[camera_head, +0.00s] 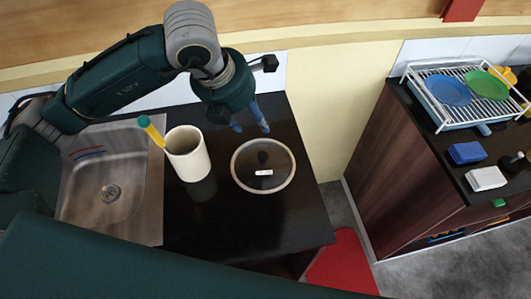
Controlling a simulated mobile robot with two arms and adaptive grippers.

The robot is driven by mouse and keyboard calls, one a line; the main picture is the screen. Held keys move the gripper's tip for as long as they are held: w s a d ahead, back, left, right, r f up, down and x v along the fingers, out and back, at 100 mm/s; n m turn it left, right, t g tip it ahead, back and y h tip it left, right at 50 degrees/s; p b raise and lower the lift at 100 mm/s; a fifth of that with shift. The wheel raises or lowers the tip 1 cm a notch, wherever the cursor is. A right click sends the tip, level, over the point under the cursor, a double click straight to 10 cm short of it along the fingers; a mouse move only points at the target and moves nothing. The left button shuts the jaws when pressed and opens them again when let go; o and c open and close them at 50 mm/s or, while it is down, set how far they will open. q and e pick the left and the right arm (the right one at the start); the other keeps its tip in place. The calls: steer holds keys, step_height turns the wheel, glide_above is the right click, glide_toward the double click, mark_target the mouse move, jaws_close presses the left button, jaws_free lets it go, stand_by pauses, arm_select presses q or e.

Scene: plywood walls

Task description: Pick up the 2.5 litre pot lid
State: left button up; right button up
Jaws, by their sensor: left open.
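The pot lid (263,181) is a round, see-through disc with a pale rim and a dark knob, lying on the black counter. A small white label shows on it. My left gripper (251,127) is open, with two blue fingertips pointing down. In the picture it is just above the lid's far edge, apart from the knob, with nothing between its fingers. My right gripper is not in view.
A white cup (188,158) with a yellow and green brush stands close left of the lid. A steel sink (112,205) lies further left. A dish rack (440,113) with plates stands on the right-hand counter, across a gap.

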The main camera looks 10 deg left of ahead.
arm_select(q)
steer(key=f, duration=0.1)
steer(key=b, duration=1)
glide_toward(263, 154)
steer(key=f+p, duration=0.1)
steer(key=d+f+p, duration=0.1)
steer(key=f, duration=0.1)
steer(key=p+x, duration=0.1)
steer(key=x, duration=0.2)
steer(key=p+x, duration=0.1)
steer(key=x, duration=0.1)
steer(key=shift+w+a+r+p, duration=0.15)
steer(key=shift+w+a+p, duration=0.1)
steer(key=shift+w+p, duration=0.1)
steer(key=shift+w+f, duration=0.1)
steer(key=shift+f, duration=0.25)
steer(key=shift+r, duration=0.1)
jaws_close()
